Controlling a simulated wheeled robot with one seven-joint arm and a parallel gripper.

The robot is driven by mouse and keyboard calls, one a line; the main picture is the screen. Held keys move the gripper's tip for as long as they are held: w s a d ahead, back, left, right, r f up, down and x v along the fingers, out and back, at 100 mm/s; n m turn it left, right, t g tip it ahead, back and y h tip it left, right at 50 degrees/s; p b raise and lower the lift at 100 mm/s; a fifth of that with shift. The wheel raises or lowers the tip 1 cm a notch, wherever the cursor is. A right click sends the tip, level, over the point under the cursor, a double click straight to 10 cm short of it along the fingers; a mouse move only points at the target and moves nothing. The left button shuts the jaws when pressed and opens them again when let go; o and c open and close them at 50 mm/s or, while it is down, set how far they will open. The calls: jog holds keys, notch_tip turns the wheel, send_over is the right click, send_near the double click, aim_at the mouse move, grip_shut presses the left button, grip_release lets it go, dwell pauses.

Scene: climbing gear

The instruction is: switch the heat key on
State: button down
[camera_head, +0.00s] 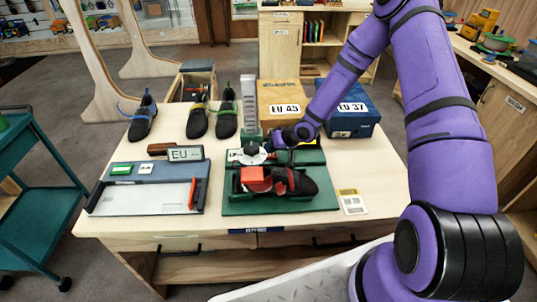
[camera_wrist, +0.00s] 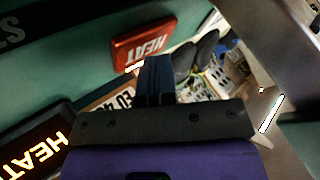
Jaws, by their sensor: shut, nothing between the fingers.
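In the wrist view, a red key (camera_wrist: 142,48) marked HEAT sits on a green surface, just beyond my fingertips. A dark panel (camera_wrist: 32,150) with glowing HEAT letters shows at the lower left. My gripper (camera_wrist: 157,62) is shut and empty, its tips beside the lower right edge of the key; I cannot tell whether they touch. In the head view my gripper (camera_head: 272,146) is low over the back of the green stretching stand (camera_head: 280,209). A dark and red shoe (camera_head: 297,182) lies on the stand, with a red block (camera_head: 252,174) at its left.
A size gauge tray (camera_head: 140,197) with an EU display (camera_head: 186,154) stands at the left. Shoes (camera_head: 143,119), an EU 43 box (camera_head: 283,98) and a blue EU 37 box (camera_head: 352,112) stand behind. A card (camera_head: 352,201) lies to the right; the table's right side is clear.

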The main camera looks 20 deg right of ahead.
jog(key=shift+s+a+f, duration=0.1)
jog(key=shift+s+f, duration=0.1)
jog(key=shift+s, duration=0.15)
jog(key=shift+a+r, duration=0.1)
jog(key=shift+r, duration=0.25)
jog(key=shift+w+r, duration=0.15)
jog(key=shift+r, duration=2.95)
